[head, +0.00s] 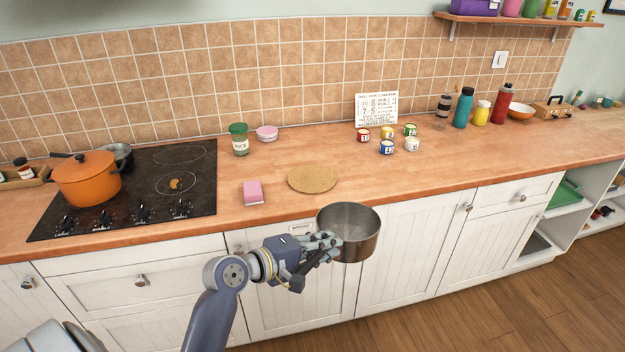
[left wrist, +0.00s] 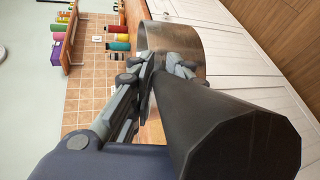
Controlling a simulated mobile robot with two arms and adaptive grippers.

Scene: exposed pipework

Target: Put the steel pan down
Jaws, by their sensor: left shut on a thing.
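The steel pan (head: 357,245) is a round, empty-looking metal pot held upright in front of the counter's front edge, in the air before the white cabinet doors. My left gripper (head: 330,243) is shut on the pan at its left side. In the left wrist view the pan (left wrist: 172,38) shows beyond the fingers of my left gripper (left wrist: 162,68), and a thick dark handle (left wrist: 225,125) runs toward the camera. A round cork mat (head: 313,179) lies bare on the counter, behind and left of the pan. My right gripper is not in view.
The wooden counter (head: 450,165) has free room right of the mat. A pink sponge (head: 252,192) lies left of it. Several small paint cans (head: 387,148) stand behind.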

